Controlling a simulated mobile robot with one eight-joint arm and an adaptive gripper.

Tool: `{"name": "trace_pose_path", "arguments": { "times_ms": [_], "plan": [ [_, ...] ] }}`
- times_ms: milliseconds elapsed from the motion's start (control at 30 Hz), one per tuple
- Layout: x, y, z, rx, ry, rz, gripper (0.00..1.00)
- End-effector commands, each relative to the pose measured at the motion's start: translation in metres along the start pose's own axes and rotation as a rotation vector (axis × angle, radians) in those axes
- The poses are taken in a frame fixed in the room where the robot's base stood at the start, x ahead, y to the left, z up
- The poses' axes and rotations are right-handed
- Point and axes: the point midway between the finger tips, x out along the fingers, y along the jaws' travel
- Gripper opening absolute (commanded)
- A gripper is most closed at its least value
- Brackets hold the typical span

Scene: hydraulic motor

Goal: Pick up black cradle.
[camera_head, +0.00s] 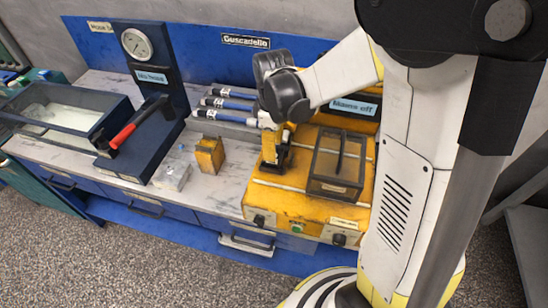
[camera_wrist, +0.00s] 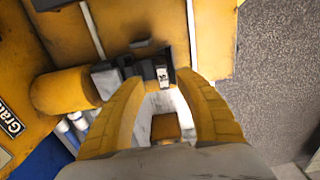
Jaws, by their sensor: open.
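A small black part, which looks like the black cradle (camera_wrist: 149,67), is at the left edge of the yellow machine. It has a pale label or insert. In the head view the black cradle (camera_head: 284,154) shows beside my yellow fingers. My gripper (camera_wrist: 160,84) is open, with its two yellow fingers on either side of the part's near side. The gripper (camera_head: 271,151) points down at the machine's left edge in the head view. I cannot tell whether the fingers touch the cradle. Nothing is clearly held.
The yellow machine (camera_head: 283,206) carries a dark clear-lidded box (camera_head: 340,165). A small yellow block (camera_head: 210,156) and a grey block (camera_head: 173,175) stand left on the bench (camera_head: 222,183). Blue-black cylinders (camera_head: 228,105) lie behind. A blue press with gauge (camera_head: 137,44) stands further left.

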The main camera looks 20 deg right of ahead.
Motion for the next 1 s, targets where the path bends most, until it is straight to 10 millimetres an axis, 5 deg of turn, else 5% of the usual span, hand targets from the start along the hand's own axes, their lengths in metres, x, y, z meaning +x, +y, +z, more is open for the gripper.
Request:
{"name": "trace_pose_path", "arguments": {
  "times_ms": [233,500,633,1000],
  "plan": [
    [0.041,-0.005,-0.001,0.001,0.000,0.000,0.40],
    [0.044,-0.005,-0.001,0.001,0.000,0.000,0.40],
    [0.044,-0.005,-0.001,0.001,0.000,0.000,0.02],
    [0.044,-0.006,-0.001,0.001,0.000,0.000,0.00]
  ]
}}
